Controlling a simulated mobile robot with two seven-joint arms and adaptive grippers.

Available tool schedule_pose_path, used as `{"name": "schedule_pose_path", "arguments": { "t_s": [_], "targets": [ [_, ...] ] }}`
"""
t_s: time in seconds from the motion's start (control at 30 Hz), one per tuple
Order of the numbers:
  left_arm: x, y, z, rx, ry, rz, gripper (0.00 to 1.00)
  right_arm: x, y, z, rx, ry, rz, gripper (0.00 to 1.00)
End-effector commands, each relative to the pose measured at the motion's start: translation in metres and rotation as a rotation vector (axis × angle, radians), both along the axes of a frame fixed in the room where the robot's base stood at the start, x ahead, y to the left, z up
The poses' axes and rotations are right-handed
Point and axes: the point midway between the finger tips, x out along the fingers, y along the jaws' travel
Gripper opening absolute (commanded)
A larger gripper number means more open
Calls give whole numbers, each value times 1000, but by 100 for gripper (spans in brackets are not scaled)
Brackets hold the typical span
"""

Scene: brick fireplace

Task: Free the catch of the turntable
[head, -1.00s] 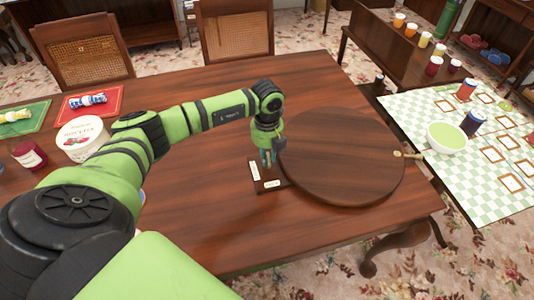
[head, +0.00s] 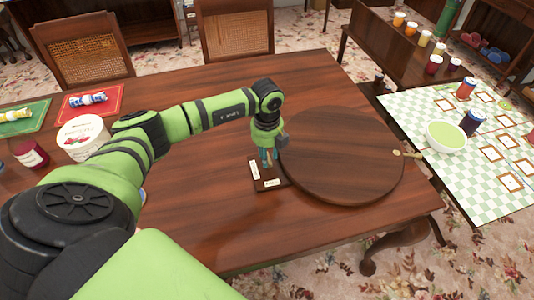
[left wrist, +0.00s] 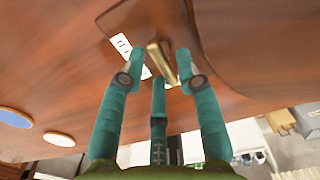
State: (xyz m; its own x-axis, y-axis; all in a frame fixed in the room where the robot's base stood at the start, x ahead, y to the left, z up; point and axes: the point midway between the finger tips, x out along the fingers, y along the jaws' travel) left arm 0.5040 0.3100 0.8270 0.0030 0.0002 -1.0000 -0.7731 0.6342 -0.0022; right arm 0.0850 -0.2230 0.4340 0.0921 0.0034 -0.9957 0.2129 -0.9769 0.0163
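The turntable (head: 340,165) is a large round dark wood disc on the table. At its left edge is a small dark wooden plate (head: 266,186) with two white labels. My left gripper (head: 267,160) points down over this plate. In the left wrist view, a brass lever (left wrist: 158,60), apparently the catch, stands up between the teal fingers of the left gripper (left wrist: 160,66). The fingers are spread around the lever, with gaps visible; I cannot tell whether any finger touches it. In the head view the gripper hides the lever. My right gripper is not in view.
A pale knob (head: 397,152) sits at the turntable's right edge. A white tub (head: 82,137) and a dark red jar (head: 30,153) stand at the table's left. A checked cloth with a green bowl (head: 446,137) lies at the right. The table's front middle is clear.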

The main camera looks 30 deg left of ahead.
Motion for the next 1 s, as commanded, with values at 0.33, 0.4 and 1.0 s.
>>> {"name": "schedule_pose_path", "arguments": {
  "t_s": [0.33,0.4,1.0],
  "targets": [
    [-1,0,1,0,1,-4,44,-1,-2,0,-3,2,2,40],
    [0,0,6,0,1,-4,44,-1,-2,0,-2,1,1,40],
    [0,0,112,-1,-1,-2,44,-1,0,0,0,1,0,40]
  ]
}}
